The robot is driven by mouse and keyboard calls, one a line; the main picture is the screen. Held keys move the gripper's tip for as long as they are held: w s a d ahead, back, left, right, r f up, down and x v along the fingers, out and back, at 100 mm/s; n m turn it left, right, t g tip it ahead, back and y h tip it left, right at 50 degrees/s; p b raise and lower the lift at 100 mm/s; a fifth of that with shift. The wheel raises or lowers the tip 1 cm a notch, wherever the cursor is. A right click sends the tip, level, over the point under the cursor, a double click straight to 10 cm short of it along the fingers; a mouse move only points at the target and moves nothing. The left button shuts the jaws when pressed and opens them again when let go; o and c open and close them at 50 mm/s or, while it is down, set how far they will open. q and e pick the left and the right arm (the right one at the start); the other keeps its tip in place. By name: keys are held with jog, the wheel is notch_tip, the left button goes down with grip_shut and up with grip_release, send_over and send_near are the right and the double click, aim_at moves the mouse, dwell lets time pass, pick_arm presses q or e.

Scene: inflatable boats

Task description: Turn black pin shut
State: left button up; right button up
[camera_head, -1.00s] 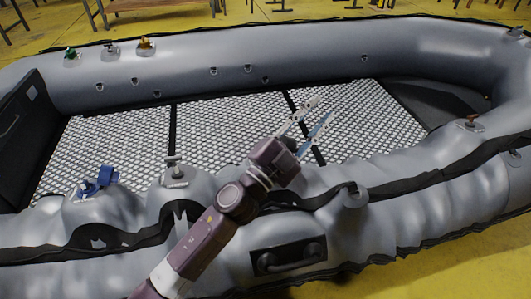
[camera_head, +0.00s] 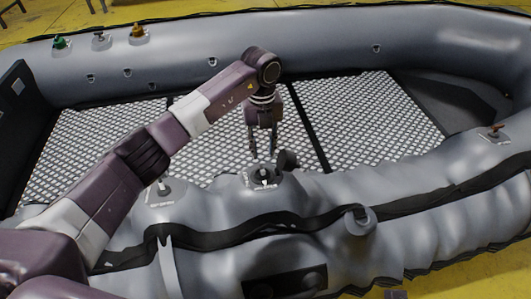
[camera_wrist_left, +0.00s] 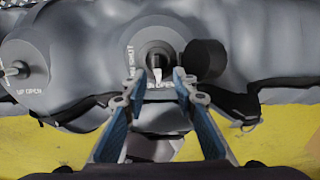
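The black pin valve (camera_head: 264,177) sits on the near grey tube of the boat, with a round black cap (camera_head: 287,160) beside it. In the left wrist view the dark pin (camera_wrist_left: 156,61) stands in the middle of its round plate, with SHUT and OPEN lettering around it. My left gripper (camera_head: 262,154) points down just behind the valve in the head view. In the left wrist view its two fingers (camera_wrist_left: 160,82) are apart, with the pin showing between their tips. I cannot tell whether they touch it. My right gripper does not show.
Another valve (camera_head: 160,193) is to the left on the near tube, and one with a reddish pin (camera_head: 495,134) to the right. The boat's mesh floor (camera_head: 365,115) is clear.

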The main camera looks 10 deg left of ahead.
aim_at(262, 168)
pick_arm(q)
jog(key=shift+s+a+f, duration=0.1)
jog(key=shift+a, duration=0.15)
notch_tip(262, 168, down, 7)
jog(key=shift+s+f+b, duration=0.1)
jog(key=shift+b, duration=0.65)
grip_shut()
